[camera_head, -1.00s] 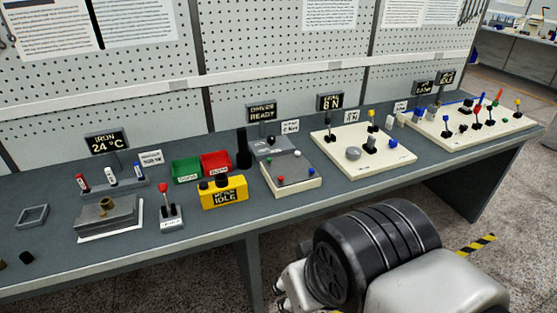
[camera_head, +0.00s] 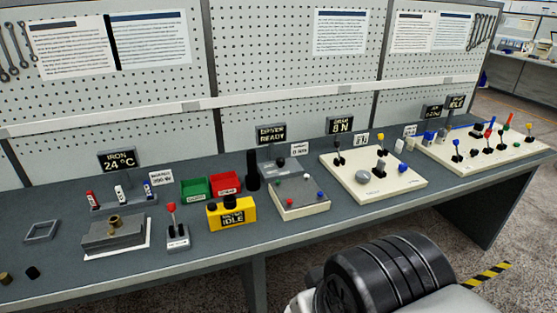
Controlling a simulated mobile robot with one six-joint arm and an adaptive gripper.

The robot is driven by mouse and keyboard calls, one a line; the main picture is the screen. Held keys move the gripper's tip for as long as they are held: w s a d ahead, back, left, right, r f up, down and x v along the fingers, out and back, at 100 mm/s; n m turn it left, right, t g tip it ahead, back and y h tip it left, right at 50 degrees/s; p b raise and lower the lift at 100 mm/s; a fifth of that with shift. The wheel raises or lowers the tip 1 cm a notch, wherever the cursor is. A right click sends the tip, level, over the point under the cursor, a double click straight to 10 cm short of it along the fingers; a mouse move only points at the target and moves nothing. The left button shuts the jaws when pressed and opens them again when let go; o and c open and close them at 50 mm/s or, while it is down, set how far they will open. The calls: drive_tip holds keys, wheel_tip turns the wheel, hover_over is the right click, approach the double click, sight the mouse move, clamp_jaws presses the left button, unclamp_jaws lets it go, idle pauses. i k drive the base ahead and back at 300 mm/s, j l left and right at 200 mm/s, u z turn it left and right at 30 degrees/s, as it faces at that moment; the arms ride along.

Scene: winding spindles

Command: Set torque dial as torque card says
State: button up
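The driver station with its "DRIVER READY" sign (camera_head: 271,133) stands near the middle of the bench. Below the sign, a grey box (camera_head: 268,168) carries a small dark knob (camera_head: 281,162), which looks like the torque dial; its setting is too small to read. A white card (camera_head: 300,150) stands just right of it, and its small print is not clearly legible. My gripper is not in view; a black, rounded part of my arm shows at the lower right, in front of the bench and apart from the dial.
The bench's front edge (camera_head: 230,252) is clear.

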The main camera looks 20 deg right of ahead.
sight(280, 161)
drive_tip(key=i+l, duration=0.1)
drive_tip(key=i, duration=1.25)
drive_tip(key=l+z, duration=0.05)
